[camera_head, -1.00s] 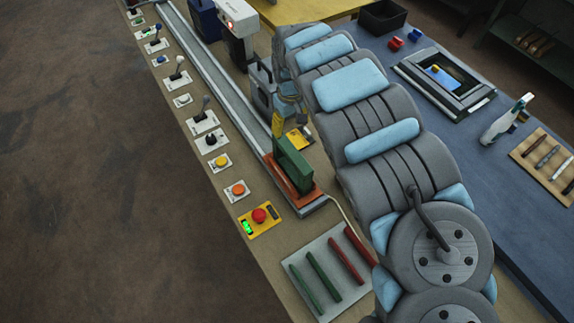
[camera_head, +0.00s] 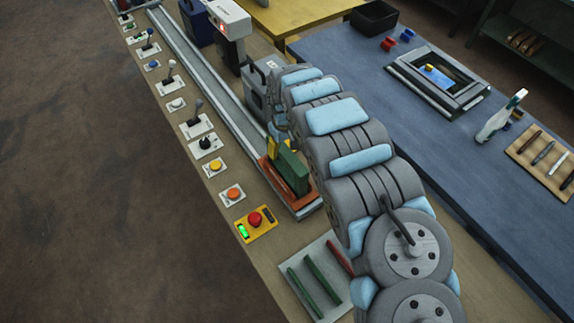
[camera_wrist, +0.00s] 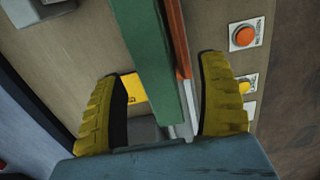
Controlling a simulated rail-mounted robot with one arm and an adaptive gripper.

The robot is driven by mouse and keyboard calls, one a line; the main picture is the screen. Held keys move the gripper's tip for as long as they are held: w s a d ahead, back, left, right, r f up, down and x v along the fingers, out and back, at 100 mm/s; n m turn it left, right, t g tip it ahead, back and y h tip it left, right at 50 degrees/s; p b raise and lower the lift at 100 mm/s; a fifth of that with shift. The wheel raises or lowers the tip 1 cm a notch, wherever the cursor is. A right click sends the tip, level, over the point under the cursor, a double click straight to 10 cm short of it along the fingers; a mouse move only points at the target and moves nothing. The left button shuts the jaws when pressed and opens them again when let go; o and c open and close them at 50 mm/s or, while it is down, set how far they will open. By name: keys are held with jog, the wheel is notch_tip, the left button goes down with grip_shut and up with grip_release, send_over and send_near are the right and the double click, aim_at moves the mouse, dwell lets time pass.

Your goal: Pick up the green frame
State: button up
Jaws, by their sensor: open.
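The green frame (camera_head: 292,172) stands upright on an orange-red base (camera_head: 297,198) at the near end of the rail in the head view. My gripper (camera_head: 273,147) is close behind its far side, partly hidden by my arm. In the wrist view the green frame (camera_wrist: 153,62) runs down between the two yellow fingers of my gripper (camera_wrist: 160,68). The fingers are open, with a visible gap on each side of the frame.
A yellow panel with a red button (camera_head: 255,219) and several switches line the left edge of the bench. A grey board (camera_head: 322,285) with green and red bars lies in front. A grey machine (camera_head: 257,88) stands behind. The blue table (camera_head: 430,130) is to the right.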

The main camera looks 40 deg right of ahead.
aim_at(287, 153)
jog(key=shift+f, duration=1.1)
jog(key=shift+w+d+f, duration=0.1)
jog(key=shift+d+f, duration=0.1)
jog(key=shift+f, duration=0.5)
jog(key=shift+d+f, duration=0.2)
jog(key=shift+f, duration=1.4)
grip_shut()
